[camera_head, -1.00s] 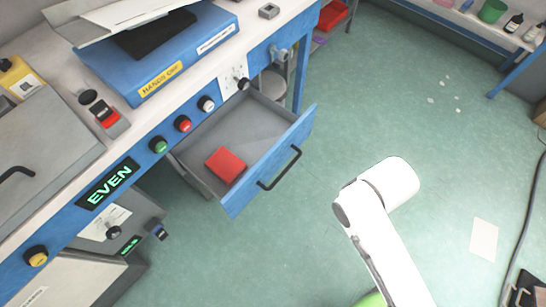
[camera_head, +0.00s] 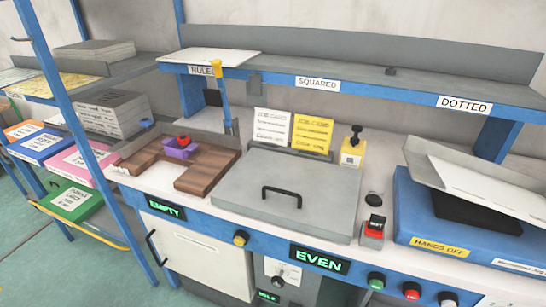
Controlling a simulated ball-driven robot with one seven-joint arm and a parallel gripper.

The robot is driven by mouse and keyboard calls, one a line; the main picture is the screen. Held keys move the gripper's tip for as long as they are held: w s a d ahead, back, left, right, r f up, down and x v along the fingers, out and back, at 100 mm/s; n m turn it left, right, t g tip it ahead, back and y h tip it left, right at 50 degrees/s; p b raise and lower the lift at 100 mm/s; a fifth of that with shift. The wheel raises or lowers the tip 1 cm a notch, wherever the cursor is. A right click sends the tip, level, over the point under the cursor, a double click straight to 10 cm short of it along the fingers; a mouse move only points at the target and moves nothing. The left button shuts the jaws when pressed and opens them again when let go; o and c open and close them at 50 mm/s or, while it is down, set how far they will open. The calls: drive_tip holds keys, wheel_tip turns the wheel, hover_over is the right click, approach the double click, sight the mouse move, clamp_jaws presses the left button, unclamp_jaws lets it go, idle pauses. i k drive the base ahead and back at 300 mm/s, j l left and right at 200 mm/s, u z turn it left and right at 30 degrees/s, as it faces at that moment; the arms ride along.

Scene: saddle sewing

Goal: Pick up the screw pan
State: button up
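I cannot make out for certain which thing is the screw pan. A small purple open container (camera_head: 179,151) sits on the brown wooden block (camera_head: 207,173) at the left of the workbench. A small red thing (camera_head: 183,140) shows at its top; I cannot tell whether it is inside or behind. My gripper and arm are not in this view. The open drawer and the red box in it are out of view now.
A grey lidded box (camera_head: 290,190) with a black handle stands right of the wooden block. A blue shelf (camera_head: 345,80) runs above the bench back. Binders fill the left rack (camera_head: 75,163). A blue case (camera_head: 465,235) lies at right.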

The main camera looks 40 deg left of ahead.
sight(180, 148)
drive_tip(key=u, duration=1.6)
